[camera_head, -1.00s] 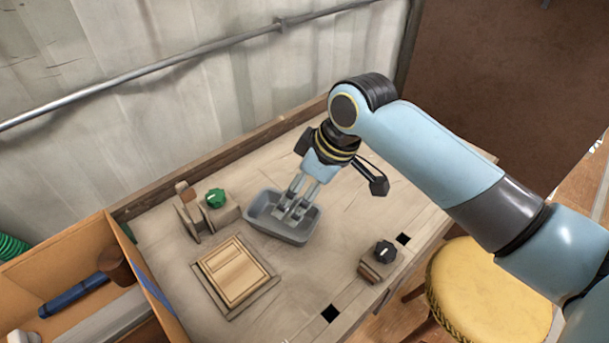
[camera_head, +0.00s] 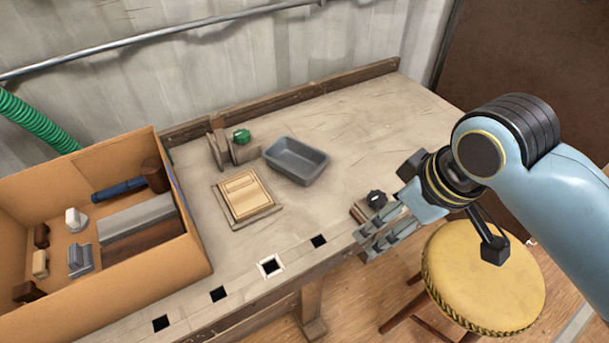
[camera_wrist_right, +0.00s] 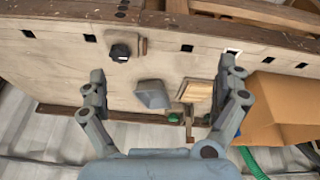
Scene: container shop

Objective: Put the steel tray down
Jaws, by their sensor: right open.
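The grey steel tray (camera_head: 296,160) rests on the workbench, right of the green-knobbed wooden block and behind the light wooden panel. It looks empty and also shows in the right wrist view (camera_wrist_right: 152,95). My right gripper (camera_head: 372,243) is open and empty, at the bench's front edge beside the black-knobbed block, well apart from the tray. Its two spread fingers (camera_wrist_right: 165,85) also show in the right wrist view, with the tray between them in the picture but farther off. My left gripper is not in view.
The light wooden panel (camera_head: 243,195), green knob (camera_head: 241,136) and black knob (camera_head: 376,199) stand on the workbench (camera_head: 350,120). A cardboard box (camera_head: 185,262) with several tools is at left. A yellow stool (camera_head: 470,285) stands in front. The bench's back right is clear.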

